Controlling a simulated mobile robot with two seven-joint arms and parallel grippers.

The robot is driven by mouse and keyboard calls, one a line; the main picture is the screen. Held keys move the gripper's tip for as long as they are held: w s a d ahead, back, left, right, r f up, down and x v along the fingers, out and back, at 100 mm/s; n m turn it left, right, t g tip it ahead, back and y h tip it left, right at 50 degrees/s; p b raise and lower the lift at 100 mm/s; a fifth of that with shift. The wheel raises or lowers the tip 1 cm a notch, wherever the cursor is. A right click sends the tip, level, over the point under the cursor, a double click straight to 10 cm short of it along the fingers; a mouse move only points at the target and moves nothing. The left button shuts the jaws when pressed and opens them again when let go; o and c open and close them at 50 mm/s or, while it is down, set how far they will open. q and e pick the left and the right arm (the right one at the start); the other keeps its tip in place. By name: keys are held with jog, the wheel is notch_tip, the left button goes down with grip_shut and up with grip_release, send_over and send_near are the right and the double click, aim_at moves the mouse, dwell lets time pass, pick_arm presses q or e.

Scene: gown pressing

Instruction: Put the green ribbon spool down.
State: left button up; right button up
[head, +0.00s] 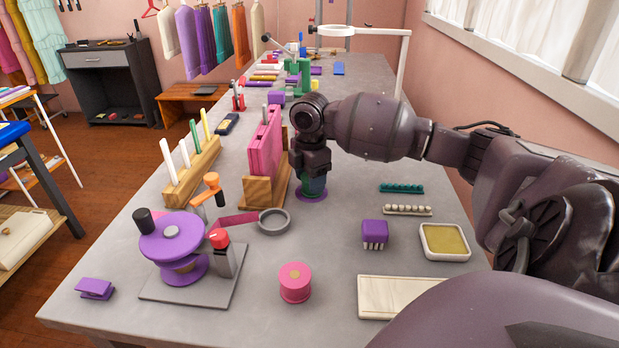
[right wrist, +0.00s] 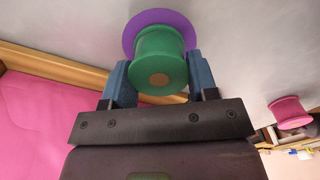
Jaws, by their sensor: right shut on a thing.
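The green ribbon spool (right wrist: 158,52) is between the blue fingertips of my right gripper (right wrist: 160,78) in the right wrist view, and the fingers are shut on it. In the head view the right gripper (head: 313,172) points down at the table, and the spool (head: 316,186) shows only in part below the fingers. A flat purple disc (head: 310,196) lies under the spool; it also shows in the right wrist view (right wrist: 150,17), sticking out past the spool's upper left. I cannot tell whether spool and disc touch. My left gripper is out of view.
Pink boards (head: 264,145) in a wooden rack (head: 262,190) stand close left of the gripper. A grey ring (head: 274,222) and a pink spool (head: 295,284) are nearer. A purple brush (head: 375,232) and yellow pad (head: 444,242) lie right. The grey table between is clear.

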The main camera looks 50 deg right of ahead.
jog(key=shift+f, duration=0.1)
jog(key=o, duration=0.9)
jog(key=shift+o, duration=0.5)
notch_tip(320, 180, up, 12)
jog(key=p, duration=0.2)
